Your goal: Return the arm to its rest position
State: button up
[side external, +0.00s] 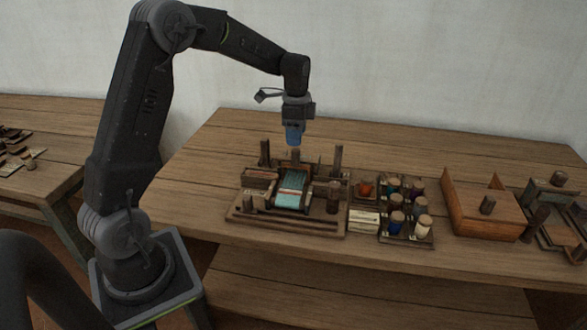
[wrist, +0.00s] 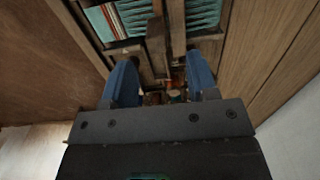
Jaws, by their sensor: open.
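My gripper (side external: 294,140) hangs pointing down above the back of the small wooden loom (side external: 240,222), with a gap between them. In the wrist view its two blue fingers stand apart with nothing clearly held between them (wrist: 162,76). The loom carries a teal striped cloth (side external: 292,190), which also shows at the top of the wrist view (wrist: 200,14). My arm is raised and reaches out from its stand over the table. No rest position is marked in the frames.
Upright posts (side external: 337,158) rise behind the loom, close to my gripper. Right of it are a rack of several thread spools (side external: 397,222), a pale block (side external: 364,221) and a wooden box (side external: 484,213). A second table (side external: 60,118) stands left. The table's back strip is clear.

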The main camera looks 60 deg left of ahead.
jog(key=s+d+r+n+t, duration=0.3)
jog(key=s+d+r+n, duration=0.1)
jog(key=s+d+r, duration=0.7)
jog(key=s+d+n+t, duration=0.2)
jog(key=s+d+n, duration=0.3)
jog(key=s, duration=0.8)
jog(key=d, duration=0.2)
jog(key=shift+s+d+t, duration=0.25)
jog(key=shift+d+t, duration=0.05)
